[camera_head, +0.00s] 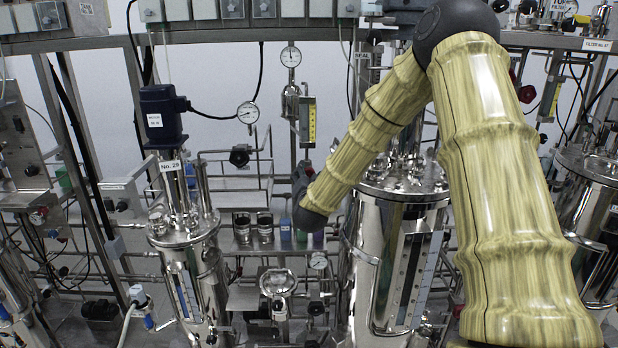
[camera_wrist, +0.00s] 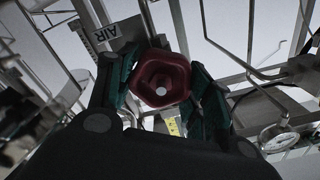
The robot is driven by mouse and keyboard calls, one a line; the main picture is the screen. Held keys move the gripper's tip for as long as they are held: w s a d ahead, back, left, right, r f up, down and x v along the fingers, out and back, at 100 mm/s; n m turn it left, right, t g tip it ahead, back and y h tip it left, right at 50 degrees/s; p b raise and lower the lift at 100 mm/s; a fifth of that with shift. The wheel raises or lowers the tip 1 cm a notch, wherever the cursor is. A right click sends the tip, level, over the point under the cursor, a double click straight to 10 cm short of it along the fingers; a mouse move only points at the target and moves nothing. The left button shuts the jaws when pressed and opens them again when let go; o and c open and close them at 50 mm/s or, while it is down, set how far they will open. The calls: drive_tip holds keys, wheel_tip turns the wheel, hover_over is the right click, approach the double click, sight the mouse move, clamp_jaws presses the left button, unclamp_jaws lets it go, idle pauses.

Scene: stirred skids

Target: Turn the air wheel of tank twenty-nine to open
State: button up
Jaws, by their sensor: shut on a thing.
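In the wrist view a dark red air wheel (camera_wrist: 147,80) with a pale hole at its centre sits between the two green-padded fingers of my gripper (camera_wrist: 165,78). A white label reading AIR (camera_wrist: 105,37) is beside it, up and to the left. My gripper is shut on the wheel, one finger on each side. In the head view my arm reaches down to the left, and the wheel is hidden there. The tank labelled No. 29 (camera_head: 184,240) stands left of my arm, steel, with a dark blue motor (camera_head: 162,112) on top.
A larger steel tank (camera_head: 385,235) stands behind my arm in the head view. Pressure gauges (camera_head: 248,112) and thin pipes fill the space between the tanks. A gauge (camera_wrist: 278,138) and metal rods are close to my gripper on the right in the wrist view.

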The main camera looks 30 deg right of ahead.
drive_tip(key=n, duration=0.4)
drive_tip(key=shift+a+f, duration=0.15)
drive_tip(key=shift+f, duration=0.05)
drive_tip(key=shift+f+n+b, duration=0.1)
drive_tip(key=shift+n+b, duration=0.35)
drive_tip(key=shift+n, duration=1.05)
drive_tip(key=shift+s+f, duration=0.1)
drive_tip(key=o, duration=1.1)
drive_tip(key=shift+c, duration=0.2)
drive_tip(key=shift+r, duration=0.25)
drive_tip(key=v, duration=1.2)
